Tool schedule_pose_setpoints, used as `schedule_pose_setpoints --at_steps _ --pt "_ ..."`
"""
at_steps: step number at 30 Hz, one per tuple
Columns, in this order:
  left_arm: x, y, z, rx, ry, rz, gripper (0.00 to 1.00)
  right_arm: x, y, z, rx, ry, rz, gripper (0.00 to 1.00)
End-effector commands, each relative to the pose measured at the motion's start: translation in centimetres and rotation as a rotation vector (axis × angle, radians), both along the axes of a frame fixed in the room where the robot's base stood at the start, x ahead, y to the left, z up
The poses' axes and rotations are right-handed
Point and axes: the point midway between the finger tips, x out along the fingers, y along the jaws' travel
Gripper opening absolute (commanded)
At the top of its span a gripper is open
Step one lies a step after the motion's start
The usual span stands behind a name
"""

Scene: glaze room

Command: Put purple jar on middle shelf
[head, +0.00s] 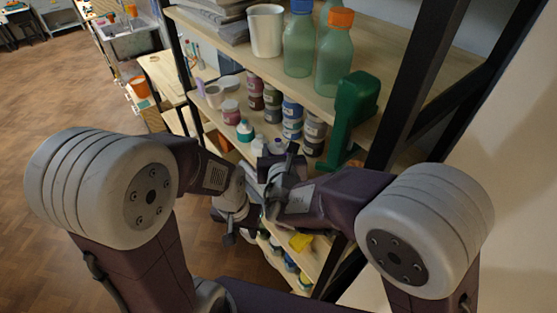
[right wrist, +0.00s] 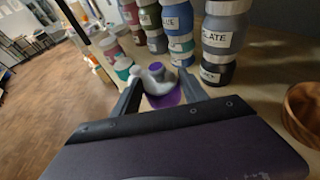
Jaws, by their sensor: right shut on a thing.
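The purple jar (right wrist: 161,86), pale with purple at its cap and base, stands between the fingers of my right gripper (right wrist: 160,92) in the right wrist view. The right gripper is shut on it. In the head view my right gripper (head: 280,162) is at the front of the middle shelf (head: 362,158), and the arm hides most of the jar. Whether the jar touches the board I cannot tell. My left gripper (head: 229,228) hangs lower, in front of the rack; its finger opening is not clear.
Labelled jars (head: 292,118) stand in stacks behind the right gripper. A green container (head: 347,120) is to their right, and a wooden bowl (right wrist: 304,108) shows at the right wrist view's edge. A dark rack post (head: 415,85) is close to the right arm.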

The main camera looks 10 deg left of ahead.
Motion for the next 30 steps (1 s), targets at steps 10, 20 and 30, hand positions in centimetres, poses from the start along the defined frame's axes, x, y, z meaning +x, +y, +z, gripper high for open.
schedule_pose_setpoints --at_steps 10,20,30 --pt "0.0 0.0 0.6 0.000 0.000 0.000 0.34 0.0 0.0 -4.0 0.000 0.000 0.002 0.00" --pt "0.0 0.0 0.5 0.000 0.000 0.000 0.34 -0.1 0.0 -4.0 -0.001 0.002 0.001 0.73" --pt "0.0 0.0 0.3 0.000 0.000 0.000 0.34 -0.6 -0.1 -3.8 0.000 0.000 0.003 0.73"
